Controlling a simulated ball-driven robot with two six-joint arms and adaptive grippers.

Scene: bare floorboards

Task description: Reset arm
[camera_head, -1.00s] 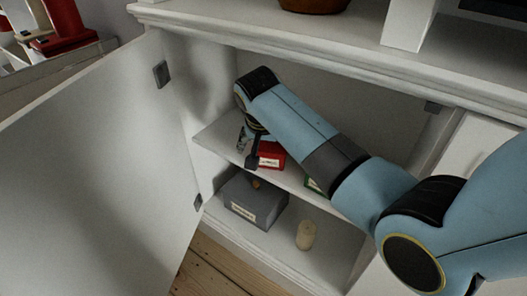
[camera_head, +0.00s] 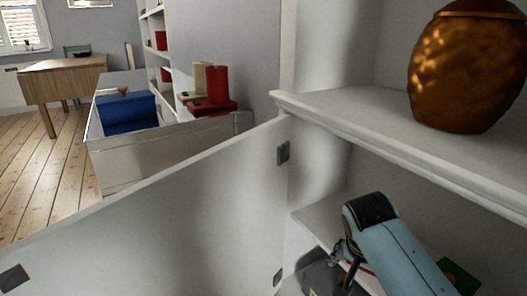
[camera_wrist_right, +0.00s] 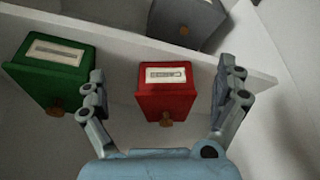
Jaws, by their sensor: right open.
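My right arm reaches into the open white cabinet in the head view. Its gripper (camera_head: 347,262) hangs at the shelf, partly hidden by the wrist. In the right wrist view, the gripper (camera_wrist_right: 164,76) is open, its two fingers wide apart. A red box (camera_wrist_right: 166,98) with a label and a round knob appears between the fingers, with visible gaps to both. I cannot tell how deep it sits between them. A green box (camera_wrist_right: 48,75) stands on the same shelf, left of the left finger. My left gripper is not in view.
The open cabinet door (camera_head: 190,215) stands to the left of the arm. A grey box (camera_wrist_right: 187,20) also shows in the wrist view. A copper-coloured pot (camera_head: 467,75) stands on the upper shelf. A low chest (camera_head: 150,155), a wooden table (camera_head: 62,78) and free floor lie beyond.

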